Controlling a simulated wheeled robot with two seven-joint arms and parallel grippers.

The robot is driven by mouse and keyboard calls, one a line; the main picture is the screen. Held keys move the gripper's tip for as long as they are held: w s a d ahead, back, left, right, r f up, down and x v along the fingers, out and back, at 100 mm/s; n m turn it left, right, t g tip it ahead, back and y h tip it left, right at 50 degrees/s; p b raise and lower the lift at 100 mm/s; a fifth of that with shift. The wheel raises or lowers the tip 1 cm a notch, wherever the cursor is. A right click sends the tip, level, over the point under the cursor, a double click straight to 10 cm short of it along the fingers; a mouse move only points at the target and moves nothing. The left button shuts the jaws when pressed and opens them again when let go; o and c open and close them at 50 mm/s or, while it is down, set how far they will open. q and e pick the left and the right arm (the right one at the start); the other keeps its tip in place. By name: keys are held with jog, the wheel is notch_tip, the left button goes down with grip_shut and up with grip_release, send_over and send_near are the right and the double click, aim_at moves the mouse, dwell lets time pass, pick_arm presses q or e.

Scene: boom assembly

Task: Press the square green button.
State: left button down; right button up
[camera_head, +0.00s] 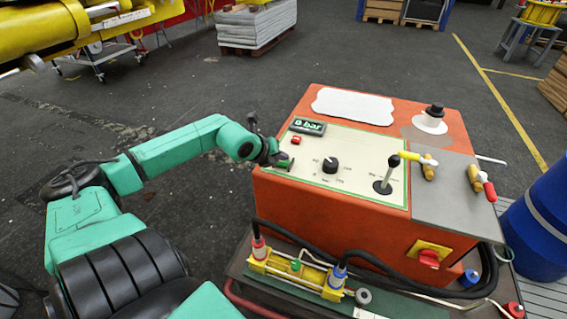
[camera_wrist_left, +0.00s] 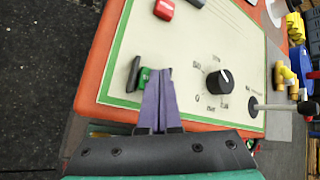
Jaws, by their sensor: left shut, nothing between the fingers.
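The square green button (camera_head: 284,164) sits near the left edge of the cream panel on the orange control box. It also shows in the left wrist view (camera_wrist_left: 144,77), partly covered by my fingers, with a dark upright piece at its left side. My left gripper (camera_head: 276,157) is at the panel's left edge, right beside the button. In the left wrist view its purple fingers (camera_wrist_left: 157,73) are shut together and empty, with the tips overlapping the button's right side. I cannot tell whether they touch it. My right gripper is in neither view.
A red button (camera_head: 295,140) and a "0 bar" display (camera_head: 307,126) lie behind the green button. A black knob (camera_head: 330,165) and an upright lever (camera_head: 387,175) stand to the right. Hoses and yellow fittings (camera_head: 295,271) are below the box front.

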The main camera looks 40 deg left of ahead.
aim_at(282, 164)
pick_arm(q)
jog(key=shift+f+b, duration=0.4)
jog(key=shift+f, duration=0.1)
dwell(0.9)
jog(key=shift+r+p, duration=0.9)
jog(key=shift+r, duration=0.05)
notch_tip(282, 164, up, 5)
jog(key=p, duration=0.5)
jog(key=shift+r, duration=0.1)
dwell(0.4)
